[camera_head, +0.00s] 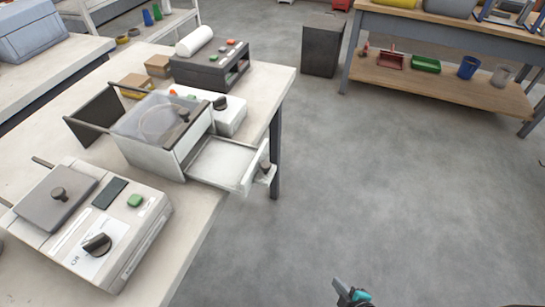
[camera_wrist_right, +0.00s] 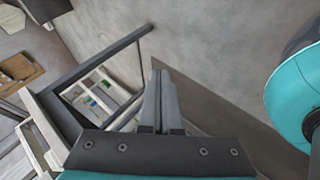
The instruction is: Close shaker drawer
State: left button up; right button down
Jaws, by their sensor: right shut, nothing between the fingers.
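The shaker is the pale box-shaped machine (camera_head: 160,150) with raised dark-edged sides on the table. Its white drawer (camera_head: 222,163) is pulled out on the right side and juts past the table edge. The drawer looks empty. A dark knob (camera_head: 266,167) is on the drawer's front. My right gripper (camera_head: 341,285) is at the bottom of the head view, over the floor, well apart from the drawer and nearer to me. In the right wrist view its fingers (camera_wrist_right: 160,75) are together with nothing between them. My left gripper is not in view.
A machine with a grey lid and black dial (camera_head: 97,244) stands at the near left of the table. A dark device (camera_head: 211,66) and a white box with a black knob (camera_head: 222,104) stand behind the shaker. Open grey floor (camera_head: 390,180) lies right of the table.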

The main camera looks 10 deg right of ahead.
aim_at(270, 169)
jog(key=w+d+r+n+t+y+b, duration=0.15)
jog(key=w+r+n+t, duration=0.25)
jog(key=w+r+n, duration=0.5)
jog(key=a+r+n+y+b, duration=0.1)
jog(key=a+r+n+y, duration=0.3)
jog(key=r+n, duration=0.75)
jog(key=a+r+n+y+b, duration=0.1)
jog(key=r+n+y, duration=0.5)
jog(key=r+n, duration=0.5)
jog(key=shift+n+t, duration=0.35)
jog(key=shift+t, duration=0.05)
jog(key=x, duration=0.9)
jog(key=f+p+x, duration=0.1)
jog(key=x, duration=0.3)
jog(key=shift+w+a+f, duration=0.1)
jog(key=shift+w+a, duration=0.05)
jog(key=shift+w, duration=0.2)
